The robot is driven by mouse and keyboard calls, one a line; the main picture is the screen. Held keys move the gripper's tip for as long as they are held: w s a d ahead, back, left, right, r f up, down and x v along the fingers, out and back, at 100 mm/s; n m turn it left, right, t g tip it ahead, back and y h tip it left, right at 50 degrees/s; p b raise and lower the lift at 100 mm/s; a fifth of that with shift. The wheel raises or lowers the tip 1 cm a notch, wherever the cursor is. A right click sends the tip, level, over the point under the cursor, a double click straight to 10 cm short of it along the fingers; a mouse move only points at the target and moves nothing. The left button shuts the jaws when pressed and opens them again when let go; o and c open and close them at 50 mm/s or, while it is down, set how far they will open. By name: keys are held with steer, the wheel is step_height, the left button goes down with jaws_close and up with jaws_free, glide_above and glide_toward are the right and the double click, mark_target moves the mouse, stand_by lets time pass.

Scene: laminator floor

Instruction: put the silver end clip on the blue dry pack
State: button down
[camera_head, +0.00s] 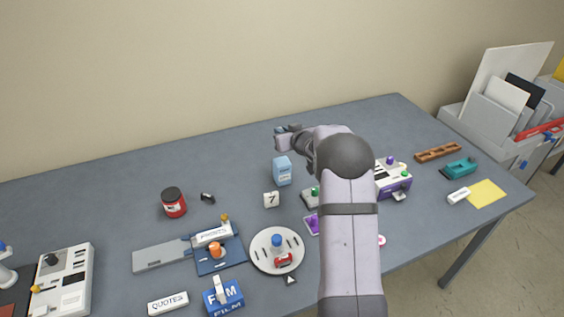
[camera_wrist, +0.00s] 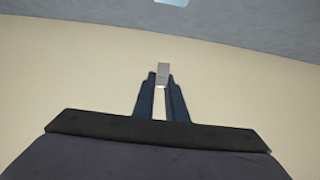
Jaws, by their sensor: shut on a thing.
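My gripper (camera_wrist: 161,80) is shut on a small silver-grey block, the silver end clip (camera_wrist: 163,70), held between the fingertips. In the head view my gripper (camera_head: 287,130) is above and just behind the blue dry pack, with its jaws turned to the left; the clip is too small to make out there. The light-blue dry pack (camera_head: 282,172) stands upright on the table, apart from the gripper. A pale-blue patch at the top edge of the wrist view (camera_wrist: 172,2) looks like part of the pack.
A white block marked 7 (camera_head: 271,199) stands in front of the pack. A round grey plate (camera_head: 262,262) is nearer. The table's back left is clear.

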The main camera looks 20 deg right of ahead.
mark_target(283, 163)
steer(key=shift+f, duration=0.1)
steer(key=shift+f+p, duration=1.05)
steer(key=shift+f, duration=3.8)
steer(key=shift+f, duration=0.1)
steer(key=shift+f, duration=0.15)
steer(key=c, duration=1.8)
jaws_free()
steer(key=shift+o, duration=0.2)
steer(key=shift+r, duration=0.25)
steer(key=b+v, duration=0.3)
steer(key=v, duration=0.9)
